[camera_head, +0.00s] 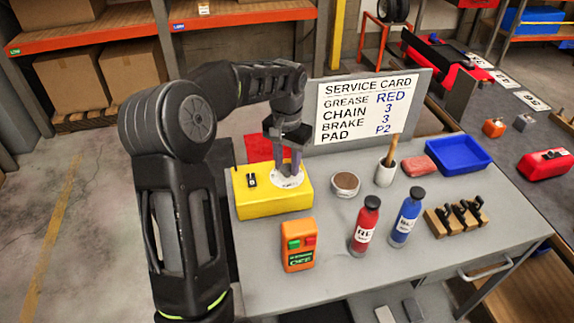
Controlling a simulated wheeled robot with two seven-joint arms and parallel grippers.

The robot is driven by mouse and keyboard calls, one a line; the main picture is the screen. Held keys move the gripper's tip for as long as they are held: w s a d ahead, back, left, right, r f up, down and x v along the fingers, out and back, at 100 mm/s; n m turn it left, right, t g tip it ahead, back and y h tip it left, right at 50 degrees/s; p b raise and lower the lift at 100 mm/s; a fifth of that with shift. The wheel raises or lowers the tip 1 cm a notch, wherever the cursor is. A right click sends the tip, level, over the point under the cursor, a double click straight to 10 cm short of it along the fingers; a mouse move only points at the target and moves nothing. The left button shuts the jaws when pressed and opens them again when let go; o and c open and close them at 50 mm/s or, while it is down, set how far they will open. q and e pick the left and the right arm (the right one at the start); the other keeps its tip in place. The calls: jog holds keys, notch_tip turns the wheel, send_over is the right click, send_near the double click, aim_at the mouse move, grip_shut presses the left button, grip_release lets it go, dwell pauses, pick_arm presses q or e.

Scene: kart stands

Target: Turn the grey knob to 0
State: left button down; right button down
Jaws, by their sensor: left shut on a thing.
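A yellow box (271,203) stands at the left end of the grey workbench. A white round dial (288,180) lies on the right part of its top, and a small black switch (252,180) sits on the left part. My left gripper (287,168) points down over the dial. Its fingers are closed on the grey knob at the dial's middle and hide most of it. I cannot read the dial's numbers or the knob's pointing direction. My right gripper is not in view.
A service card board (366,108) stands behind the box. An orange controller (298,245) is in front of it. A round tin (345,184), a red bottle (365,225), a blue bottle (405,217) and a blue tray (458,155) stand to the right.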

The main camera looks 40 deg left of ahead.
aim_at(287, 167)
pick_arm(q)
jog(key=n, duration=0.4)
jog(key=shift+n+b, duration=0.3)
jog(key=shift+b, duration=0.05)
jog(key=shift+n, duration=2)
jog(key=c, duration=1)
grip_release()
jog(key=shift+o, duration=0.2)
notch_tip(287, 167, up, 8)
jog(key=shift+f+b, duration=0.1)
jog(key=shift+b, duration=0.35)
